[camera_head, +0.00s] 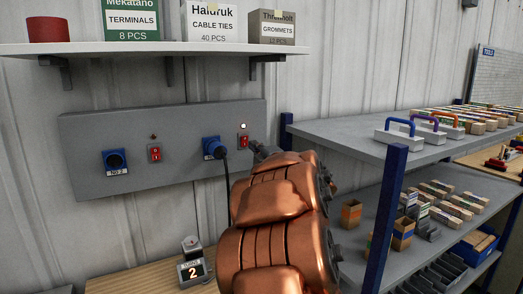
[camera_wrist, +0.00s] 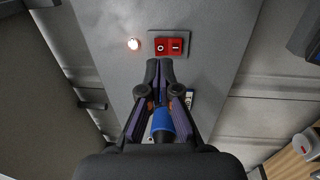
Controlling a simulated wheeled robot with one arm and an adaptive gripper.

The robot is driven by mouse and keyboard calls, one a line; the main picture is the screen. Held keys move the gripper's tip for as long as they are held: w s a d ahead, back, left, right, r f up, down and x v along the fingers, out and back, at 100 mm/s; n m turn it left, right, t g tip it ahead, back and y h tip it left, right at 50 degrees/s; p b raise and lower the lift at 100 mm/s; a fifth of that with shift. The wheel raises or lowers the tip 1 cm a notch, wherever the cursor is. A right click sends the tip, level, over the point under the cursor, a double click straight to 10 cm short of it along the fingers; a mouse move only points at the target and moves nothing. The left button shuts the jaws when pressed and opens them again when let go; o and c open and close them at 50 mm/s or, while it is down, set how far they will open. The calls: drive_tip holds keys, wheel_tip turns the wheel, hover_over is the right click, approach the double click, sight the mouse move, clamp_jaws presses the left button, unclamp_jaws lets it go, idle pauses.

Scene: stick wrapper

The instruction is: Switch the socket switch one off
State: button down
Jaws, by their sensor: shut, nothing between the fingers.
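A grey socket panel (camera_head: 90,135) on the wall carries two blue sockets and two red switches. The right red switch (camera_head: 243,141) has a lit lamp (camera_head: 243,126) above it. In the wrist view this switch (camera_wrist: 168,46) shows an O half and an I half, with the glowing lamp (camera_wrist: 133,44) beside it. My gripper (camera_wrist: 160,64) is shut and empty, its tips just short of the switch; contact cannot be told. In the head view my arm mostly hides it.
The left socket (camera_head: 115,160) is labelled NO 2; its red switch (camera_head: 155,152) has an unlit lamp. A shelf (camera_head: 180,47) with boxes hangs above. A grey rack (camera_head: 350,138) with a blue post stands right of my arm. A counter showing 2 (camera_head: 193,271) stands below.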

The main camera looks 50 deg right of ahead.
sight(245, 138)
drive_tip(key=p+x, duration=0.1)
drive_tip(key=x, duration=0.2)
drive_tip(key=shift+w+d+r, duration=0.1)
drive_tip(key=shift+w, duration=0.3)
drive_tip(key=shift+w+d, duration=0.2)
drive_tip(key=shift+w, duration=0.15)
drive_tip(key=shift+w+r+g+p, duration=0.2)
drive_tip(key=shift+r+g+p, duration=0.15)
drive_tip(key=shift+p, duration=0.9)
drive_tip(key=shift+f, duration=0.25)
drive_tip(key=shift+s, duration=0.35)
drive_tip(key=r+b+v, duration=0.2)
drive_tip(key=b+v, duration=0.1)
drive_tip(key=v, duration=1)
drive_tip(key=shift+s+r, duration=0.15)
drive_tip(key=shift+r, duration=0.15)
